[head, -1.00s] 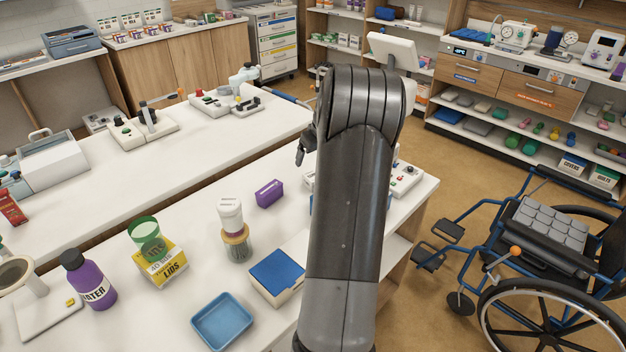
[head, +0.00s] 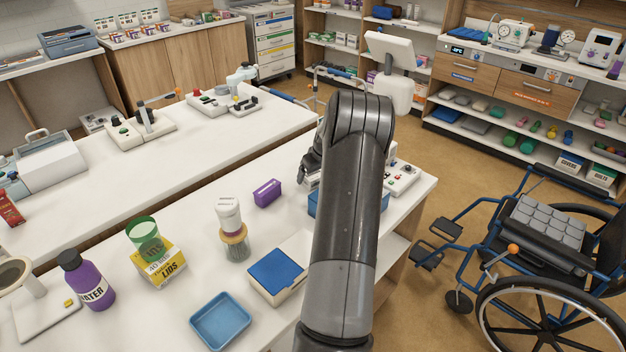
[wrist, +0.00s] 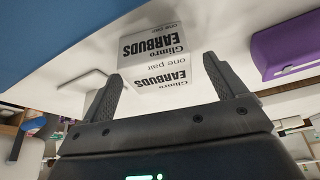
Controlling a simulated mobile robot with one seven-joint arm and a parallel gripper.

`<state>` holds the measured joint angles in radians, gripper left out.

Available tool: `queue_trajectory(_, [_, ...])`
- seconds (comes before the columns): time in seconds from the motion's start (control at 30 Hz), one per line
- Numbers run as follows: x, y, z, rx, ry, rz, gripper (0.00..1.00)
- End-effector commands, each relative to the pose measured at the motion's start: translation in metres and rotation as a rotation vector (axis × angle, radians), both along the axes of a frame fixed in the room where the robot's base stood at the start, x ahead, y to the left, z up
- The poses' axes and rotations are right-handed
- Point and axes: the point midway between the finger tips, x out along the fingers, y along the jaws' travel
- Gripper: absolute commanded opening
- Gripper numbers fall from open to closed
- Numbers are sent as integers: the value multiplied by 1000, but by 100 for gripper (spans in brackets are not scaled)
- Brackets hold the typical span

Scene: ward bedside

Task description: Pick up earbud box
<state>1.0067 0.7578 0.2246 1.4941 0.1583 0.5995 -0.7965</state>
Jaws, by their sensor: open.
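The earbud box (wrist: 153,58) is a small pale grey box with dark lettering that reads "Glimro EARBUDS one pair". It shows in the wrist view, upside down, on the white table top. My gripper (wrist: 162,80) is open, with its two dark fingers spread below the box in that picture. The box lies ahead of and between the fingertips; I cannot tell whether they touch it. In the head view my gripper (head: 308,168) is partly hidden by my arm. The earbud box cannot be made out in the head view.
A purple case (head: 267,192) lies near the gripper, also at the right of the wrist view (wrist: 283,40). A blue bin (head: 318,203) is partly behind my arm. A blue-lidded box (head: 276,270), blue tray (head: 221,320) and stacked jars (head: 235,240) stand nearer.

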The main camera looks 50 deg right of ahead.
Motion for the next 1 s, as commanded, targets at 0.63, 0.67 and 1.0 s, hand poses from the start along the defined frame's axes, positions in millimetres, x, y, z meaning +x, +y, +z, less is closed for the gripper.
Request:
queue_trajectory(0.63, [6, -2, -15, -1, -1, -1, 65])
queue_trajectory(0.67, [6, -2, -15, -1, -1, -1, 62])
queue_trajectory(1.0, [6, -2, -15, -1, -1, -1, 40])
